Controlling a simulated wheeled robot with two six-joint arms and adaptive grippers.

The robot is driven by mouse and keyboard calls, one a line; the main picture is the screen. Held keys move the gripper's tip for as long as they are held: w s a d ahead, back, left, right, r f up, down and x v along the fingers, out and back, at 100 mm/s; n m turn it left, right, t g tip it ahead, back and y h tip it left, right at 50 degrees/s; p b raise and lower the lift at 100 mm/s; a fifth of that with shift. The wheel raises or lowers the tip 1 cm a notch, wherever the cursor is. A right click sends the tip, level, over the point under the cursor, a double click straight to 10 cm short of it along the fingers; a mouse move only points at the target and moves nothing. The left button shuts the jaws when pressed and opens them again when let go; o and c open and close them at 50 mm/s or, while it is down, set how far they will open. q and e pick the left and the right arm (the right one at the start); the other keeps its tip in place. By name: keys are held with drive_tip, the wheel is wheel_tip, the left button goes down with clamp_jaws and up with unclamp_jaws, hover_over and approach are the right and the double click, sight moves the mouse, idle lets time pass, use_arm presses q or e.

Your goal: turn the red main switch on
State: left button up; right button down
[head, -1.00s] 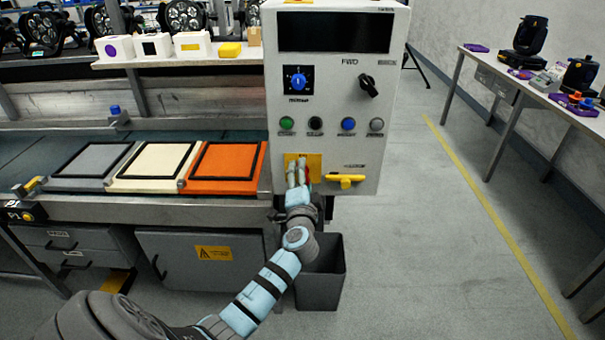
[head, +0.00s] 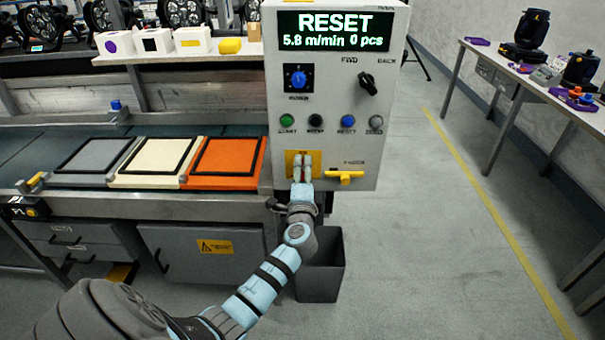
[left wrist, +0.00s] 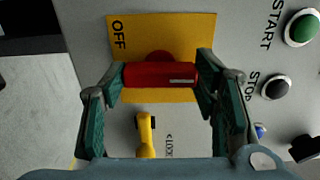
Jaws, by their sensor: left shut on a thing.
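The red main switch (left wrist: 160,75) is a red bar handle on a yellow plate (left wrist: 190,28) on the control box front. An OFF label shows at the plate's left edge in the left wrist view. My left gripper (head: 301,162) is at this plate (head: 317,156) in the head view. In the left wrist view my left gripper (left wrist: 160,84) is shut on the red handle, one finger at each end. The bar lies straight between the fingertips. The display (head: 336,32) above is lit and reads RESET, 5.8 m/min 0 pcs. My right gripper is not in view.
A yellow handle (head: 345,177) is just right of the plate. Green, black, blue and grey buttons (head: 347,121) sit above. Grey, cream and orange panels (head: 228,158) lie on the conveyor at left. A dark bin (head: 328,265) stands below the box.

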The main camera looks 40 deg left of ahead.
use_arm(q)
drive_tip(key=o, duration=1.2)
drive_tip(key=shift+c, duration=0.2)
drive_tip(key=shift+s+d, duration=0.2)
drive_tip(key=v, duration=1.1)
drive_tip(key=shift+s, duration=0.2)
drive_tip(key=shift+d, duration=0.15)
